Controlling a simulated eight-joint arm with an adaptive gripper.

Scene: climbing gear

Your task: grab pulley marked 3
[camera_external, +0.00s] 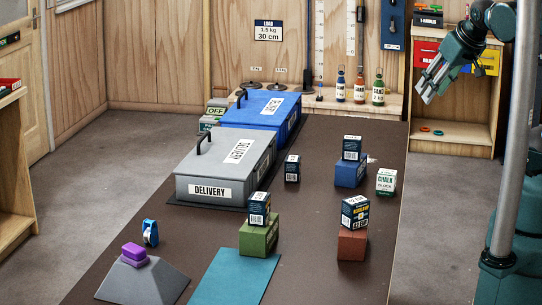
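No number 3 is readable on anything in view, so I cannot tell which thing is the pulley marked 3. A small upright blue and dark piece with a pale round middle (150,233) stands at the front left of the dark table and may be a pulley. My gripper (427,92) hangs in the air at the upper right, beyond the table's right side and far from that piece. It points down and left, with nothing visible in it. Its finger gap is too small to judge.
A grey DELIVERY box (210,191) and a blue lidded box (252,109) stand at the table's left. Small labelled cartons sit on green (259,238), blue (350,174) and red-brown (352,246) blocks. A grey wedge (144,283) bears purple pieces. The table's middle (310,225) is bare.

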